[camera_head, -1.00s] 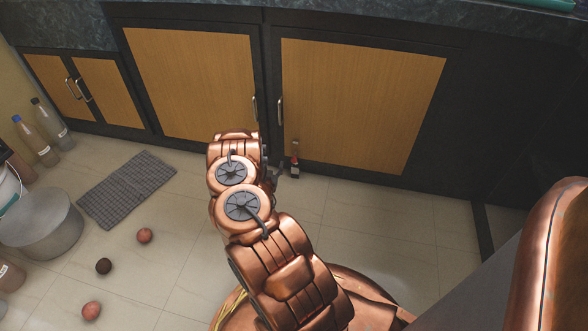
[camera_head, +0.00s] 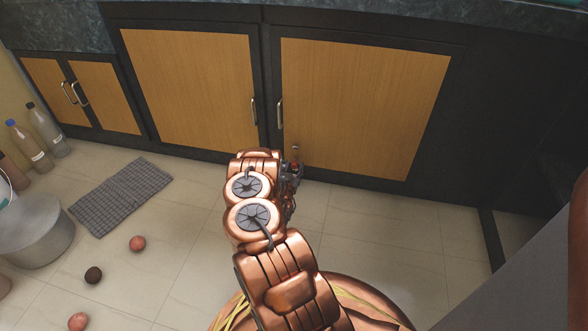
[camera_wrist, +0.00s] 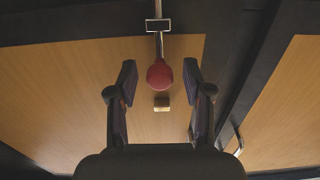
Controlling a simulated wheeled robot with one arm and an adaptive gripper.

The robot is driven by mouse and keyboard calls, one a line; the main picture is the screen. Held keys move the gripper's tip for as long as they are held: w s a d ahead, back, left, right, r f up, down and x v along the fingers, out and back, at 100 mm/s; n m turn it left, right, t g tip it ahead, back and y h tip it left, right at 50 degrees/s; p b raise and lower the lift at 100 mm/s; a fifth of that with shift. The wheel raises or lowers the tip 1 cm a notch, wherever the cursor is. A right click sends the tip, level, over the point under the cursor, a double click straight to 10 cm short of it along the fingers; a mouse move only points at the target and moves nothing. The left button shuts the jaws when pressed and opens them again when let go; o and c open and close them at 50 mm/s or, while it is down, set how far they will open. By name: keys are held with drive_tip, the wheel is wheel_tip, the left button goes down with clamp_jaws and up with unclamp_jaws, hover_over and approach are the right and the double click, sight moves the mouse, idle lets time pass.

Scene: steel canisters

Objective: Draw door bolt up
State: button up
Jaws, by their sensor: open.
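The door bolt is a thin metal rod (camera_wrist: 158,45) with a round red knob (camera_wrist: 159,74), on the wooden cabinet door (camera_wrist: 75,90). The rod runs through a rectangular bracket (camera_wrist: 158,25) on the dark frame, and a small brass-coloured block (camera_wrist: 161,102) sits on the panel on the knob's other side. My gripper (camera_wrist: 159,76) is open, with one finger on each side of the knob and visible gaps to both. In the head view the red knob (camera_head: 295,165) shows low on the right door, beside my gripper (camera_head: 290,176), which is partly hidden by my arm.
Door handles (camera_head: 279,114) sit higher up near the gap between the doors. A grey mat (camera_head: 120,197), a metal pot (camera_head: 35,235), bottles (camera_head: 45,128) and several balls (camera_head: 137,243) are on the floor at left. The tiles to the right of my arm are clear.

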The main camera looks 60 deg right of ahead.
drive_tip(key=shift+d, duration=0.25)
clamp_jaws()
idle(0.3)
